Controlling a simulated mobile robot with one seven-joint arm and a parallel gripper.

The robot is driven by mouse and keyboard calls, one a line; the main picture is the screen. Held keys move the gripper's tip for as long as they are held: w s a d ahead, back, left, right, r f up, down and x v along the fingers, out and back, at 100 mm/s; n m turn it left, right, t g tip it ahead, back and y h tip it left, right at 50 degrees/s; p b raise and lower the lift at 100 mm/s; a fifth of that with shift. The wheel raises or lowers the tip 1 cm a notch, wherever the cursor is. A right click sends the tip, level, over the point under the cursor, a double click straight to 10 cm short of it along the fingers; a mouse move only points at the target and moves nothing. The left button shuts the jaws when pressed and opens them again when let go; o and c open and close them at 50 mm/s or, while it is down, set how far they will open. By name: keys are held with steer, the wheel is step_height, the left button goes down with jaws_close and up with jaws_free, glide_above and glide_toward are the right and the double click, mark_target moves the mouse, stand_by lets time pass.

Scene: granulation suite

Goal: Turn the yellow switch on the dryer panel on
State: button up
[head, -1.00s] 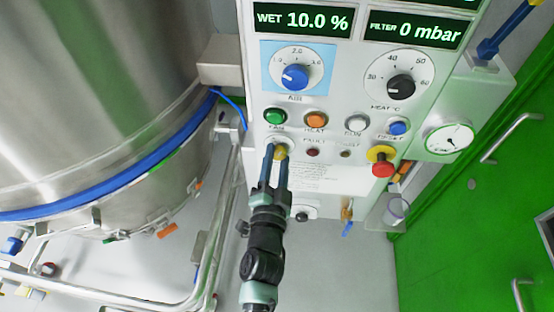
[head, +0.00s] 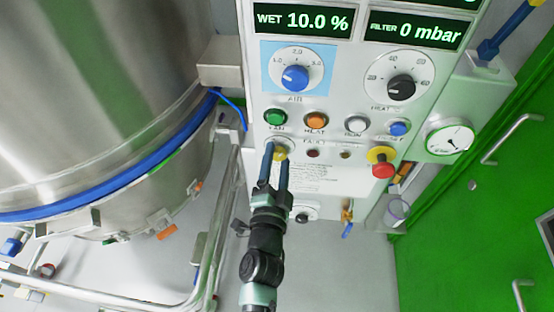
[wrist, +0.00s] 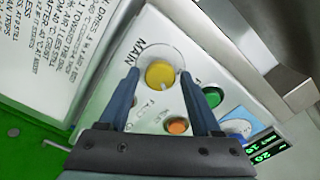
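The yellow switch (head: 282,154) is a round knob low on the left of the dryer panel (head: 330,185). In the wrist view the yellow switch (wrist: 159,73) sits on a pale round plate beside the label "MAIN", with a light mark on its lower edge. My gripper (head: 276,151) reaches up to it from below. In the wrist view my gripper (wrist: 160,75) has one finger on each side of the knob, with small gaps showing. The fingers are apart and nothing is clamped. In the head view they partly hide the knob.
Just above are the green button (head: 275,117) and orange button (head: 315,120). A steel vessel (head: 90,80) and pipe frame (head: 222,215) stand on the left. The displays read WET 10.0 % and FILTER 0 mbar.

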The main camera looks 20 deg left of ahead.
steer(key=shift+o, duration=0.6)
steer(key=shift+s, duration=0.2)
steer(key=b+v, duration=0.4)
steer(key=v, duration=0.8)
steer(key=shift+s, duration=0.3)
steer(key=shift+d, duration=0.15)
